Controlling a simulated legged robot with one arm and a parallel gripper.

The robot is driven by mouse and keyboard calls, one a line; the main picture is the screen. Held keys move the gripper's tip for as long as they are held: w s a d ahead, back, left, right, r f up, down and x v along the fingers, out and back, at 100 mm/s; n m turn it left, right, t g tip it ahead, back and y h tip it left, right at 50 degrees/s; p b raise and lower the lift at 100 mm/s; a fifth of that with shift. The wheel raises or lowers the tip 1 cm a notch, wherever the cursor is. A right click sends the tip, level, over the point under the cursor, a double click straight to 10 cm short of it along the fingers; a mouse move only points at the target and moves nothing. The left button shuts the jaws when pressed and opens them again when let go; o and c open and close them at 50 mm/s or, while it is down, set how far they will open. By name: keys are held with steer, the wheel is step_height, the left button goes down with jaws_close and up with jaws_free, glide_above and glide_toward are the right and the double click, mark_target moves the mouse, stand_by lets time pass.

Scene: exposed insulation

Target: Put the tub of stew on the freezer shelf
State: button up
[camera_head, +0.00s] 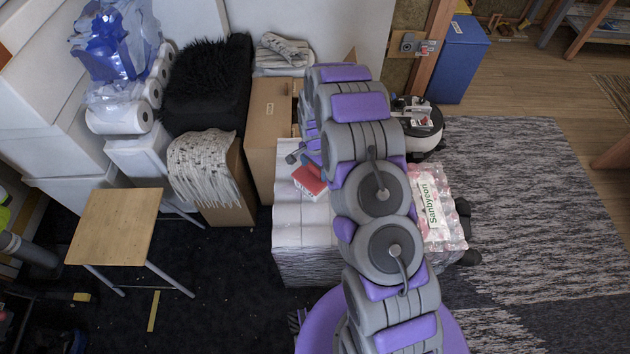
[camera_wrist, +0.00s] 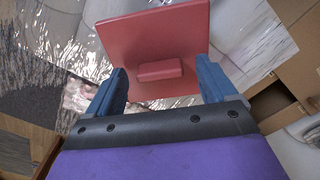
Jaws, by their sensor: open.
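A red square thing (camera_head: 310,181) with a small raised block on its face, possibly the tub of stew, lies on a silvery-white box (camera_head: 305,232) in the head view. In the wrist view the red thing (camera_wrist: 155,35) is straight ahead of my gripper (camera_wrist: 160,72). The two blue fingers are open, one on each side of the raised block, with a gap on both sides. I cannot tell how far the fingertips are from the red surface. In the head view my arm hides much of the box top and most of the gripper. I cannot make out a freezer shelf.
A printed plastic package (camera_head: 433,208) lies right of my arm. Cardboard boxes (camera_head: 268,125) and a black furry item (camera_head: 208,82) stand behind left. A small wooden table (camera_head: 115,226) is at left. A blue bin (camera_head: 461,60) stands at back right. The striped rug (camera_head: 530,200) is mostly clear.

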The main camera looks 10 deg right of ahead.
steer(key=shift+f, duration=0.45)
jaws_close()
stand_by(0.5)
